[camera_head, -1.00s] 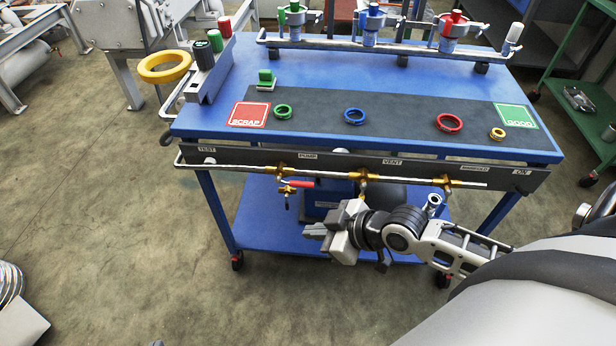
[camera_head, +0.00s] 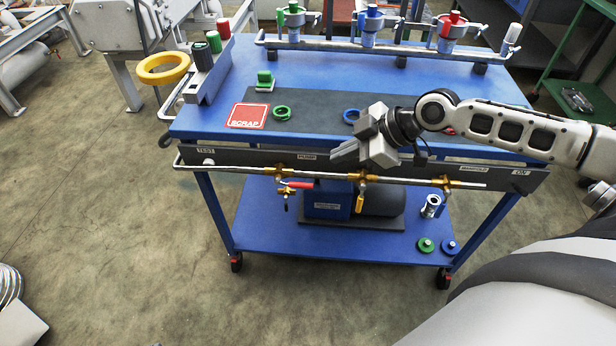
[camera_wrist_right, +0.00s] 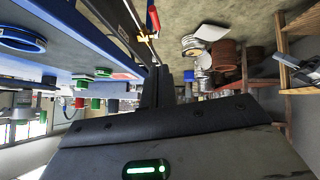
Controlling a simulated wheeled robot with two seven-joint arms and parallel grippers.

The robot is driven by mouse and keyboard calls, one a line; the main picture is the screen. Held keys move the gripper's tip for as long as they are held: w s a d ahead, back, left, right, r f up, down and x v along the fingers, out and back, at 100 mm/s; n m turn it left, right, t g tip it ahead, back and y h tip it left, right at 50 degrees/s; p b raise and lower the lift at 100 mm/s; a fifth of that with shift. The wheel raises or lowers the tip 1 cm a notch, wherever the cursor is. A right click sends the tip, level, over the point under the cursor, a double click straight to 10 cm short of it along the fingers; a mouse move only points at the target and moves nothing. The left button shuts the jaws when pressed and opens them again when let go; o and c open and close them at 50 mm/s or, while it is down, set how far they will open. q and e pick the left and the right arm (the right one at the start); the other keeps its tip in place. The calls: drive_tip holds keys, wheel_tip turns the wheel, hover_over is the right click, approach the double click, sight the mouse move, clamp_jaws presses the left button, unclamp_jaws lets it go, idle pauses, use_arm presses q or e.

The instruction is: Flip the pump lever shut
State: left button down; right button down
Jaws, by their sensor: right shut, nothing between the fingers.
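The pump lever (camera_head: 301,185) is red and lies roughly level, pointing right from its brass valve (camera_head: 281,170) on the pipe below the PUMP label (camera_head: 307,156). In the right wrist view the red lever (camera_wrist_right: 152,18) shows at the top, beyond the fingers. My right gripper (camera_head: 336,158) is shut and empty. In the head view it appears at the table's front rail, up and right of the red lever, apart from it. It hides the VENT label area. My left gripper is not in view.
Green and blue rings (camera_head: 281,112) lie on the dark mat. The pump (camera_head: 328,200) stands on the lower shelf (camera_head: 270,235). Floor in front is clear.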

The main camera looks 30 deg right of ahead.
approach(296, 184)
drive_tip(key=w+a, duration=0.2)
drive_tip(key=a, duration=0.1)
drive_tip(key=f, duration=0.1)
drive_tip(key=w+f, duration=0.1)
drive_tip(key=f, duration=0.1)
drive_tip(key=shift+f, duration=0.5)
